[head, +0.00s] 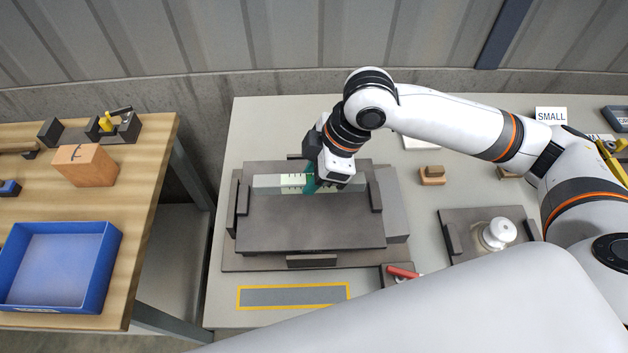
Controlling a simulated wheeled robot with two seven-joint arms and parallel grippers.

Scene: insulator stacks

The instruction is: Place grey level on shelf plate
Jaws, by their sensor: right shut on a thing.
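My right gripper (316,180) reaches down over the back part of the dark shelf plate (310,228) and is shut on a pale grey bar, which I take to be the grey level (272,181). The level lies left to right along the plate's back edge, with dark marks and a teal part at the fingers. The gripper hides part of its middle and right side. I cannot tell whether the level touches the plate. My left gripper is not in view.
Dark blocks (313,261) stand around the plate. A yellow-framed grey strip (293,296) in front is empty. A white insulator (498,233) stands on a dark base at the right. A red-handled tool (404,271) lies nearby. A wooden table with a blue tray (110,255) stands at the left.

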